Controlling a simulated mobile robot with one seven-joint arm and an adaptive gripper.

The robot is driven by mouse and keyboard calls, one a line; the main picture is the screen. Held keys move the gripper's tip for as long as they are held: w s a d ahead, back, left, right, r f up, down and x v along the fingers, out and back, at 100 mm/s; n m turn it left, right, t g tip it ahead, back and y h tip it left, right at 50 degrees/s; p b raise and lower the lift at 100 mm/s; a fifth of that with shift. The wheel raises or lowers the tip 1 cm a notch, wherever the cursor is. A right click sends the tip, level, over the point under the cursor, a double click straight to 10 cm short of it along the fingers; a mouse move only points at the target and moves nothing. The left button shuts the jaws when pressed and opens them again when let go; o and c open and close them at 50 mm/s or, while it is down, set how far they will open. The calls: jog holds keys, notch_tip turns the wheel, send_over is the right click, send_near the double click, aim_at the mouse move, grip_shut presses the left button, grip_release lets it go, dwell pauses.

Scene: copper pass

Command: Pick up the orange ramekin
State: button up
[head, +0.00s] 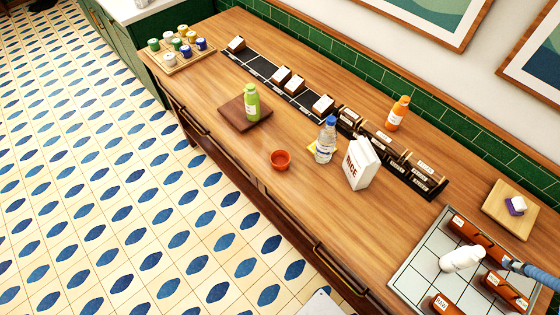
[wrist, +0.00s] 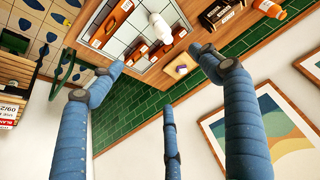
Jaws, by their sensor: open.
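The orange ramekin (head: 281,160) stands upright on the wooden counter (head: 225,175) near its front edge, in the middle of the head view. It looks empty. I do not see it in the wrist view. My gripper (wrist: 158,66) is open and empty, with its blue fingers spread wide in the wrist view. In the head view only a blue part of my gripper shows at the right edge, far to the right of the ramekin.
A bottle (head: 325,140) and a white rice bag (head: 360,163) stand right of the ramekin. A green bottle (head: 252,103) stands on a dark board (head: 233,118) behind left. A tiled tray (head: 412,280) with orange packs and a white bottle (head: 461,259) lies at right.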

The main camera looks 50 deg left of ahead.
jog(key=shift+w+a, duration=0.1)
jog(key=w+a+f+n+g, duration=0.15)
jog(key=w+a, duration=0.35)
jog(key=a, duration=0.5)
jog(key=w+a+f+n+y, duration=0.1)
jog(key=w+a+f, duration=0.1)
jog(key=w+a, duration=0.5)
jog(key=w+a+f+n+g, duration=0.1)
jog(key=w+a+f, duration=0.1)
jog(key=a, duration=1)
jog(key=s+a+f, duration=0.4)
jog(key=a+f, duration=0.2)
jog(key=a, duration=0.5)
jog(key=s+a+f+g+p, duration=0.1)
jog(key=s+a+f, duration=0.3)
jog(key=a+f, duration=0.3)
jog(key=s+a+f+g, duration=0.1)
jog(key=s+a+f, duration=0.3)
jog(key=a, duration=1.2)
notch_tip(320, 180, down, 3)
jog(key=shift+a+r+n+p, duration=0.15)
jog(key=shift+a+n+p, duration=0.05)
jog(key=shift+n+p, duration=0.25)
jog(key=b, duration=0.1)
send_over(279, 152)
jog(key=s+d, duration=0.3)
jog(key=shift+w+a+f, duration=0.1)
jog(key=shift+w+f, duration=0.05)
jog(key=shift+f, duration=4.1)
